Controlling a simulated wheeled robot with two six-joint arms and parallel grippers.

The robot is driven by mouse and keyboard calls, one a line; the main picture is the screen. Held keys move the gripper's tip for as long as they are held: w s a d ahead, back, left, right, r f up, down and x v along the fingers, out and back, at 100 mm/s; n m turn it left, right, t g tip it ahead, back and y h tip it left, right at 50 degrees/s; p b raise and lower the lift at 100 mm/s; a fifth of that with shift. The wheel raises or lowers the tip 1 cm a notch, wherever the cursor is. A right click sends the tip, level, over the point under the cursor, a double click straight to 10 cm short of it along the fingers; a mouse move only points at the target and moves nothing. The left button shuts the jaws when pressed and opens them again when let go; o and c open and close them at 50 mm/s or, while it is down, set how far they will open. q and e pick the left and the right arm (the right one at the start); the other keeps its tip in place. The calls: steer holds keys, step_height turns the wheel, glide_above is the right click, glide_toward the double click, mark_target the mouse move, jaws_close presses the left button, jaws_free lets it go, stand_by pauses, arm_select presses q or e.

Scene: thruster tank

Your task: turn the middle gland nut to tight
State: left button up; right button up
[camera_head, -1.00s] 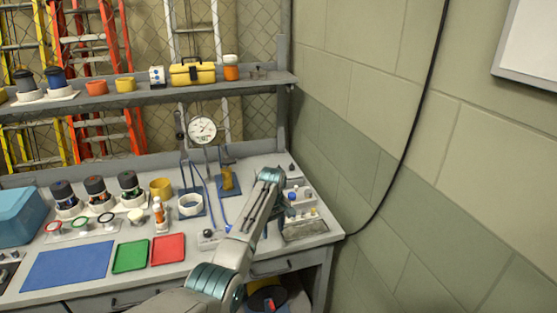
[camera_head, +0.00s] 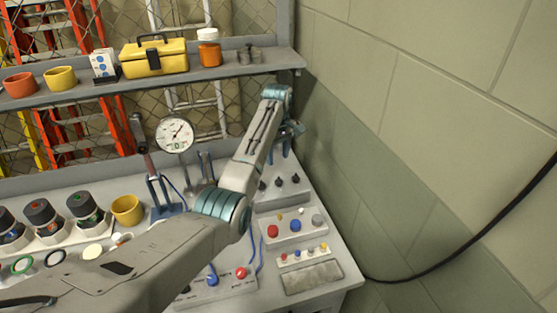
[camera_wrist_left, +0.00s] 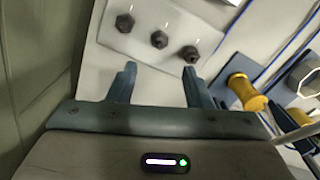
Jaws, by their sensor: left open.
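Three dark gland nuts stand in a row on a pale panel. The middle gland nut (camera_wrist_left: 159,39) has a thin white mark beside it on the panel, with one outer nut (camera_wrist_left: 124,23) and the other outer nut (camera_wrist_left: 190,54) either side. In the head view the middle gland nut (camera_head: 278,181) is small, at the back of the bench. My left gripper (camera_wrist_left: 157,72) is open and empty, its fingertips short of the row in the picture and roughly centred on the middle nut. In the head view my left gripper (camera_head: 287,133) is partly hidden behind its wrist. My right gripper is not seen.
A panel with coloured knobs (camera_head: 295,225) and a grey pad (camera_head: 312,277) lie in front of the nuts. A dial gauge (camera_head: 175,134) stands left of my arm. A yellow part (camera_wrist_left: 245,92) is beside one finger. The wall is close on the right.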

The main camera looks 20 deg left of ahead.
mark_target(278, 180)
arm_select(q)
steer(key=f+p, duration=0.2)
steer(key=f, duration=0.1)
steer(key=shift+s, duration=0.3)
steer(key=f, duration=0.6)
steer(key=shift+w+p, duration=0.25)
steer(key=shift+p, duration=0.15)
steer(key=shift+f, duration=0.2)
steer(key=c, duration=0.7)
steer(key=shift+c, duration=1.4)
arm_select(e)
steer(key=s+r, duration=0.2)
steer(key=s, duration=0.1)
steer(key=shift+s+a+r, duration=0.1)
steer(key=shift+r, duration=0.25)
